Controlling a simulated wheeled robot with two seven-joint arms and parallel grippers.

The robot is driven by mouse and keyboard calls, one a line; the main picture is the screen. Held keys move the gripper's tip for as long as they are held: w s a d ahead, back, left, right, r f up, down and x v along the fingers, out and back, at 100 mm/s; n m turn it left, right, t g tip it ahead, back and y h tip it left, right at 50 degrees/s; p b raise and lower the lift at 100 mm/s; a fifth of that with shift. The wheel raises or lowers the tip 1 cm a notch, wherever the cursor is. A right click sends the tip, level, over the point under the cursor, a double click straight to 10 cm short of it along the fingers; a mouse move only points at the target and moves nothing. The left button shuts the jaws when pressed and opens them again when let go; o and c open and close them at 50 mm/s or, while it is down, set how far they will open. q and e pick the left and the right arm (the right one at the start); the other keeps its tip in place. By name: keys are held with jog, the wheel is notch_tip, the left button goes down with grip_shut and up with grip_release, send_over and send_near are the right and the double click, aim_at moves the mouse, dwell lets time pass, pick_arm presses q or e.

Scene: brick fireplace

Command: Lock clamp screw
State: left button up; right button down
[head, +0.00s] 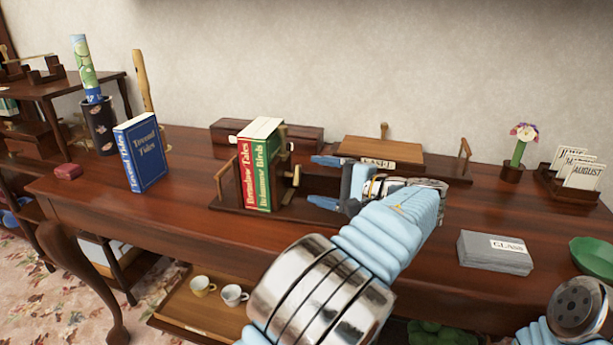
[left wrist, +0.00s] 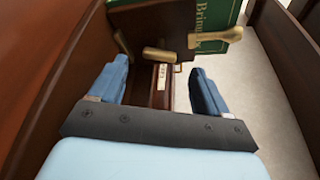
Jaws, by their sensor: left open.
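A wooden book clamp (head: 221,191) stands on the desk with a red book (head: 246,185) and a green book (head: 262,181) upright in it. A brass-coloured handle of the clamp screw (head: 297,176) sticks out on the right of the books. In the left wrist view, the screw handle (left wrist: 160,54) shows just beyond and between the fingertips, with a longer knobbed piece (left wrist: 215,38) to its right. My left gripper (head: 323,182) is open and empty, its fingers pointing at the screw from the right. It looks apart from the screw. My right gripper is out of view.
A blue book (head: 142,157) stands left of the clamp. A grey stack (head: 493,252) and a green bowl (head: 593,258) are at the right.

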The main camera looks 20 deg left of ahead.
aim_at(300, 176)
pick_arm(q)
jog(key=x, duration=0.4)
jog(key=shift+a, duration=0.1)
jog(key=c, duration=1.1)
jog(key=shift+o, duration=0.2)
